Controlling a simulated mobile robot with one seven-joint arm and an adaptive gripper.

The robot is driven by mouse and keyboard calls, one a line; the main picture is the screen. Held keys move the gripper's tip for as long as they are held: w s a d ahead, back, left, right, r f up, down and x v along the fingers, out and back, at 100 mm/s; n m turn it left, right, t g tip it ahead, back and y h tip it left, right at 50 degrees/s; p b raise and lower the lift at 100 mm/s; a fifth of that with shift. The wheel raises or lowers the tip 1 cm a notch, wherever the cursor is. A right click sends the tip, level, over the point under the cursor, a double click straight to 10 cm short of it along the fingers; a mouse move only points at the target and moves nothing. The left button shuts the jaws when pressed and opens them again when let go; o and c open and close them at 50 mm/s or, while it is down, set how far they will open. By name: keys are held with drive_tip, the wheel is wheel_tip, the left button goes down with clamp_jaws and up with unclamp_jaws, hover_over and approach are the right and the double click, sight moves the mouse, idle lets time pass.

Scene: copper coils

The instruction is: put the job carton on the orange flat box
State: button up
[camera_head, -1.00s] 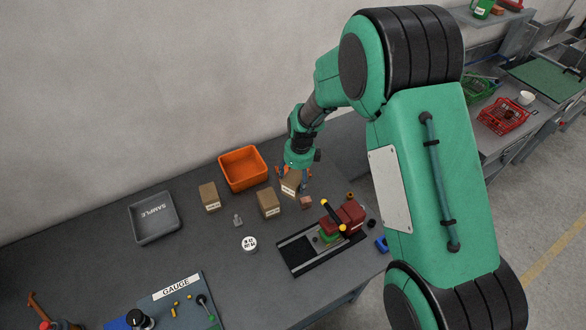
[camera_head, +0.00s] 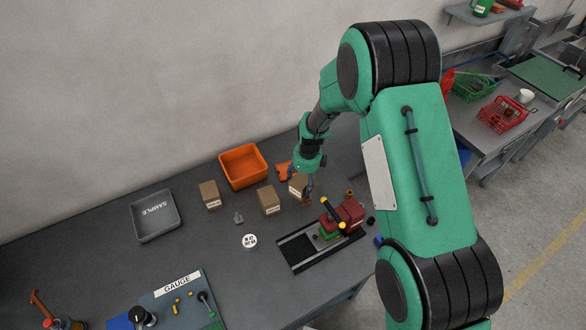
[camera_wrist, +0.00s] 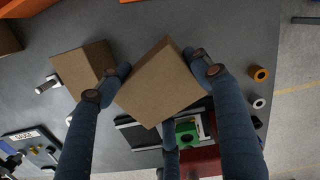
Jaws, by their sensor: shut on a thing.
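My gripper (camera_wrist: 162,78) is shut on a brown carton (camera_wrist: 158,88), with blue-grey fingers on either side of it. In the head view this carton (camera_head: 297,188) is at the right end of a row of similar cartons. Its label is too small to read there, so I cannot tell whether it is the job carton. I cannot tell if it is clear of the bench. An open orange box (camera_head: 225,174) stands to its left, near the wall. Two other labelled cartons, one on the left (camera_head: 210,194) and one in the middle (camera_head: 269,201), stand on the bench.
A grey SAMPLE tray (camera_head: 136,222) is at the left. A red and green vise-like device (camera_head: 342,217) is close in front of my gripper. An orange object (camera_head: 283,171) lies beside the orange box. A white round item (camera_head: 250,241) and a gauge board (camera_head: 165,300) are nearer the front.

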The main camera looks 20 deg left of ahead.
drive_tip(key=shift+w, duration=0.15)
drive_tip(key=w+a, duration=0.2)
drive_tip(key=w, duration=0.2)
drive_tip(key=w+a+f+p, duration=0.1)
drive_tip(key=w+a, duration=0.2)
drive_tip(key=w, duration=0.2)
drive_tip(key=w+a, duration=0.2)
drive_tip(key=w, duration=0.2)
drive_tip(key=shift+w+a+f+p, duration=0.2)
drive_tip(key=shift+w+a+p, duration=0.1)
drive_tip(key=shift+w+a, duration=0.1)
drive_tip(key=shift+f, duration=0.1)
drive_tip(key=shift+f+p, duration=0.35)
drive_tip(key=shift+f, duration=1.3)
drive_tip(key=shift+f, duration=0.1)
drive_tip(key=o, duration=1.3)
drive_tip(key=shift+d, duration=0.1)
drive_tip(key=shift+o, duration=0.2)
drive_tip(key=shift+r, duration=0.2)
